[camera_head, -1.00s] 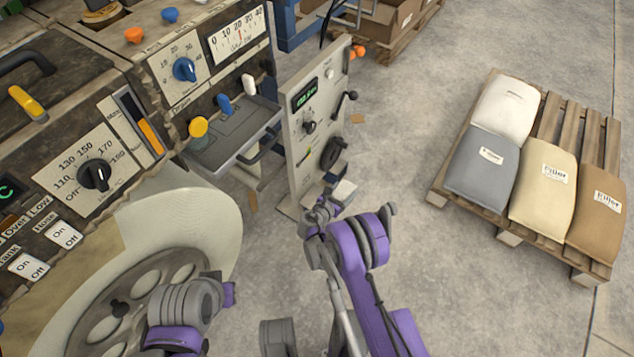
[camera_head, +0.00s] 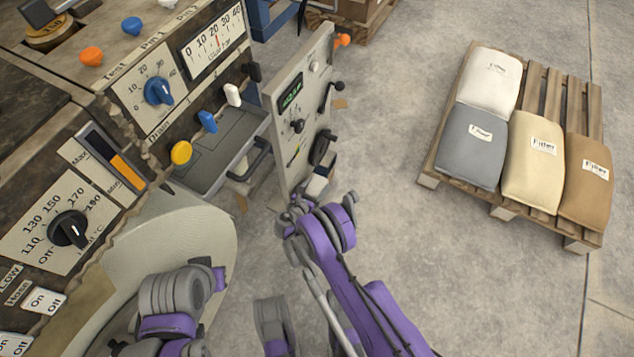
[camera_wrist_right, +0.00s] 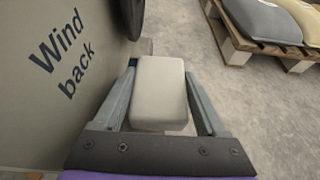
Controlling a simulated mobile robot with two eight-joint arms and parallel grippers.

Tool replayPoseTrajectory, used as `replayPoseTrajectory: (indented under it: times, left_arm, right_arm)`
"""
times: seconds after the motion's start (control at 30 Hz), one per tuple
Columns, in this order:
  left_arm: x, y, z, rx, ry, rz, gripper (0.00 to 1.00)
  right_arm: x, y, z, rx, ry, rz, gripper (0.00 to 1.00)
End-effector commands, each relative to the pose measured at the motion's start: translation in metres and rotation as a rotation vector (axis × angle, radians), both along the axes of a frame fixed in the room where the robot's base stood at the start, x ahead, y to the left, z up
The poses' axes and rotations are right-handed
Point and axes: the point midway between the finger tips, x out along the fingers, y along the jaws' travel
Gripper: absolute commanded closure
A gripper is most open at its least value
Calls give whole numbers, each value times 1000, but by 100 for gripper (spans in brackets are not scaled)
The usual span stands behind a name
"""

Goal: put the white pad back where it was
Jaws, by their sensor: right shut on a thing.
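The white pad (camera_wrist_right: 160,92) is between the two fingers of my right gripper (camera_wrist_right: 161,78), which is shut on it. In the head view the pad (camera_head: 317,187) shows as a small pale block just beyond the gripper (camera_head: 308,192), close to the lower part of the upright grey panel (camera_head: 300,110). In the right wrist view the panel's face, marked "Wind back" (camera_wrist_right: 60,50), is just left of the pad. I cannot tell whether the pad touches anything besides the fingers. My left arm shows at the bottom left of the head view, but its gripper does not show.
The machine with its dials and coloured levers fills the left. A grey tray (camera_head: 228,150) juts out beside the panel. A black handwheel (camera_head: 321,149) sits on the panel. A wooden pallet (camera_head: 552,92) with filler sacks is at right. Bare floor lies between.

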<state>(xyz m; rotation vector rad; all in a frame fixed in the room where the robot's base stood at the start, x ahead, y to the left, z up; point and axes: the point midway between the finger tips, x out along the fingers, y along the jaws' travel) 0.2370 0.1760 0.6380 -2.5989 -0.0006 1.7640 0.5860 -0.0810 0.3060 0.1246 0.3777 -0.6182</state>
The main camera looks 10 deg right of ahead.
Motion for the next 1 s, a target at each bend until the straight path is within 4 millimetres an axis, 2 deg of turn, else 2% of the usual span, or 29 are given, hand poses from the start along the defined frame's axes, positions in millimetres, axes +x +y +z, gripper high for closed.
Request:
replayPoseTrajectory:
  times: [0.4,0.43,0.53,0.57,0.83,1.0]
  left_arm:
    - [0,0,0,0,0,0,100]
    - [0,0,0,0,0,0,100]
    - [0,0,0,0,0,0,100]
    - [0,0,0,0,0,0,100]
    - [0,0,0,0,0,0,100]
    - [-1,0,5,0,1,0,100]
  right_arm:
    - [-2,1,-7,0,0,0,80]
    - [-2,1,-6,0,0,0,21]
    - [-2,1,-6,0,0,0,3]
    - [-2,1,-6,0,0,0,0]
    - [-3,2,-5,0,0,1,0]
    - [-19,14,4,0,0,4,0]
